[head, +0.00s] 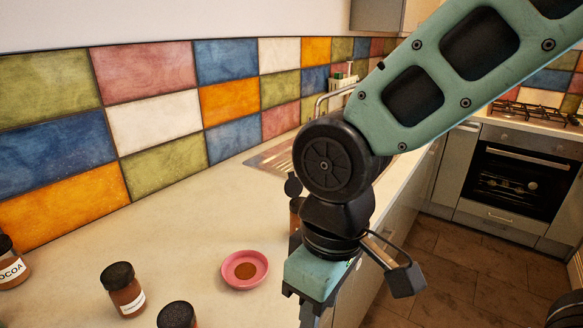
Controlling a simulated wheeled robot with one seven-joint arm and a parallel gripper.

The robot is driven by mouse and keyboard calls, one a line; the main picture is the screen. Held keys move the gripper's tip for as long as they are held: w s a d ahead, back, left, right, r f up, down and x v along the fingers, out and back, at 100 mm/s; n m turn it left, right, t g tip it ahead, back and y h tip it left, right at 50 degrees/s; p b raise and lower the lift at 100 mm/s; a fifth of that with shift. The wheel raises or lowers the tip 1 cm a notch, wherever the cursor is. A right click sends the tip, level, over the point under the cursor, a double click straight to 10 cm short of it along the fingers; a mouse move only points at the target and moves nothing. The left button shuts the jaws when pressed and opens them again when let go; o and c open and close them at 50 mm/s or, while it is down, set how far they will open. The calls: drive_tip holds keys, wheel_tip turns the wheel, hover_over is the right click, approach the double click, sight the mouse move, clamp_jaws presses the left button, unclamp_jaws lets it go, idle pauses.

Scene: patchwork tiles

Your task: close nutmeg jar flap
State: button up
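A brown jar (296,211) stands on the counter at the picture's middle, largely hidden behind my wrist. A round black flap (293,187) stands up above it, so this jar looks open. No label shows on it, so I cannot tell for sure that it is the nutmeg jar. My gripper (308,300) points down in front of it, over the counter's front edge. Its fingers run toward the bottom of the picture, and whether they are open or shut cannot be made out.
A pink dish (245,270) with brown powder sits left of my gripper. Two black-lidded jars (123,290) (177,315) and a cocoa jar (12,266) stand further left. The counter (170,240) is clear between them and the tiled wall. A sink (270,155) lies behind.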

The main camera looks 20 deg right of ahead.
drive_tip(key=w+a+r+m+p, duration=0.1)
drive_tip(key=w+r+p, duration=0.2)
drive_tip(key=w+r, duration=0.35)
drive_tip(key=w+a+r+m+p, duration=0.1)
drive_tip(key=w+r+p, duration=0.25)
drive_tip(key=w, duration=0.65)
wheel_tip(320, 180, up, 8)
drive_tip(key=m+p, duration=0.3)
drive_tip(key=p, duration=0.3)
hover_over(293, 185)
drive_tip(key=w, duration=0.1)
drive_tip(key=shift+h, duration=0.4)
wheel_tip(293, 185, down, 17)
drive_tip(key=p, duration=0.5)
drive_tip(key=shift+w+r, duration=0.1)
